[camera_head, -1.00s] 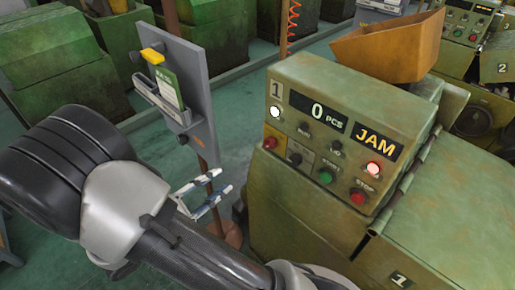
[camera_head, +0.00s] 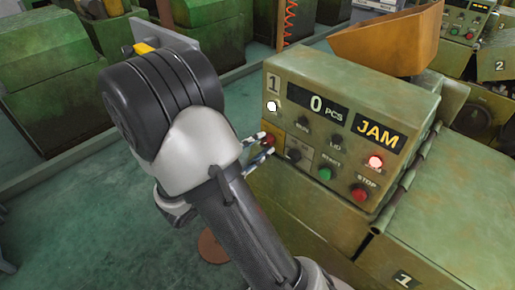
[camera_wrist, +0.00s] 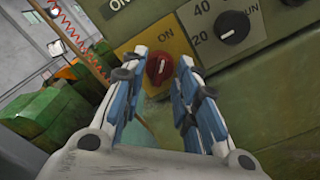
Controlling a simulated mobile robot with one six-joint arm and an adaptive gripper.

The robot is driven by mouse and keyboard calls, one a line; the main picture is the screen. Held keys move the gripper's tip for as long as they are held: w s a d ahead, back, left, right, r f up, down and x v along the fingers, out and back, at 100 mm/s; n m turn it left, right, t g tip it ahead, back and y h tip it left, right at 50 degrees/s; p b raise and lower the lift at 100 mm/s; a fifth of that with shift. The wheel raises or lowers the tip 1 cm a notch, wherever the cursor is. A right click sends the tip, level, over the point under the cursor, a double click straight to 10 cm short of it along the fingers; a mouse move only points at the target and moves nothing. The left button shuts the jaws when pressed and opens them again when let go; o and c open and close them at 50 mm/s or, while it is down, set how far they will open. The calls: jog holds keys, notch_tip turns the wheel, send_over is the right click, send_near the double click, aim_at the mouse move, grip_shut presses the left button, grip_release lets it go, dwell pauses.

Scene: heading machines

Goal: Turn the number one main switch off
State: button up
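The number one main switch is a red rotary knob (camera_wrist: 158,70) on a yellow plate (camera_wrist: 178,43) marked "ON" in the wrist view. A pale line on the knob points up, slightly toward "ON". In the head view the switch (camera_head: 268,138) is at the left of the panel of the machine (camera_head: 350,85) marked 1, partly behind my fingers. My gripper (camera_wrist: 160,76) is open, its two blue-and-white fingers on either side of the knob in the wrist view. I cannot tell whether they touch it. In the head view my gripper (camera_head: 259,149) is close to the panel's left edge.
A black dial (camera_wrist: 234,27) with numbers is right of the switch. An orange hopper (camera_head: 390,45) stands behind.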

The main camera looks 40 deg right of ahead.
jog(key=shift+c, duration=0.4)
grip_shut()
jog(key=shift+n+p, duration=0.3)
jog(key=n+p, duration=0.2)
jog(key=p, duration=0.1)
jog(key=shift+r+n, duration=0.2)
jog(key=shift+n, duration=0.1)
jog(key=n+p, duration=0.9)
jog(key=shift+n, duration=0.4)
jog(key=shift+w+f+n+p, duration=0.1)
jog(key=shift+f+n+p, duration=0.1)
jog(key=shift+n+p, duration=1.95)
jog(key=shift+n+b, duration=0.3)
jog(key=shift+n, duration=0.25)
